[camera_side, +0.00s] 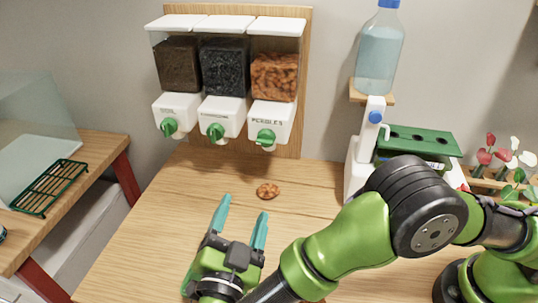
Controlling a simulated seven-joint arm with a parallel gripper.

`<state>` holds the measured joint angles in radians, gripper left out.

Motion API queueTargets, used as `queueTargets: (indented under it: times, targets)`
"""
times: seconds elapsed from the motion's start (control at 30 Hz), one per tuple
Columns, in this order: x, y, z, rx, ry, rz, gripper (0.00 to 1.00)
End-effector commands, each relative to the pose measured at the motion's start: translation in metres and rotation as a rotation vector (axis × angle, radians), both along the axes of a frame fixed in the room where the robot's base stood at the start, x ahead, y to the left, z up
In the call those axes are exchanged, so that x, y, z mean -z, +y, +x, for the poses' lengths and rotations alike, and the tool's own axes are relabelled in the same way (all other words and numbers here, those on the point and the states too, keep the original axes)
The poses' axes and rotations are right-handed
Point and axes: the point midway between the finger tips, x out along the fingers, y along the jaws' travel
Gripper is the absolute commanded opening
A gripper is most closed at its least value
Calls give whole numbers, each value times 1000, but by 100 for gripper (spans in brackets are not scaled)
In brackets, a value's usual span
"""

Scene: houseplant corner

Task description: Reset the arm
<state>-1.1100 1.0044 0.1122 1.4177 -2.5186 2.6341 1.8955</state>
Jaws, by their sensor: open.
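My gripper (241,222) has teal fingers spread apart with nothing between them. It is over the front left part of the wooden table (152,234), its fingertips toward the dispensers. My green and black arm reaches in from the right. A small heap of orange-brown pebbles (268,191) lies on the table just beyond the fingertips, apart from them.
A wall dispenser has several parts: dark soil (179,64), black granules (224,66) and pebbles (274,77), each with a green knob. A water bottle stand (362,163), green tray (420,142) and flowers (490,156) stand back right. A green rack (48,188) lies on a left side table.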

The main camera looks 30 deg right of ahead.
Motion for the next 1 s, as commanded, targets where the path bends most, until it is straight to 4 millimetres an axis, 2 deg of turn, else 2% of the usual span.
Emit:
queueTargets:
  times: [0.17,0.23,0.27,0.37,0.47,0.53,0.7,0.83,0.9,1.0]
  targets:
    - [0,0,1,1,19,-21,65]
    - [1,3,3,-7,88,-87,65]
    - [4,3,4,-5,148,-135,65]
    - [23,-9,2,14,470,-358,65]
    - [24,-40,5,41,836,-508,65]
    - [21,-68,6,36,1083,-557,65]
    - [15,-136,-6,-112,1602,-517,65]
    - [8,-177,-28,-350,1845,-372,65]
    - [4,-192,-41,-498,1898,-276,65]
    - [-5,-207,-57,-703,1886,-138,65]
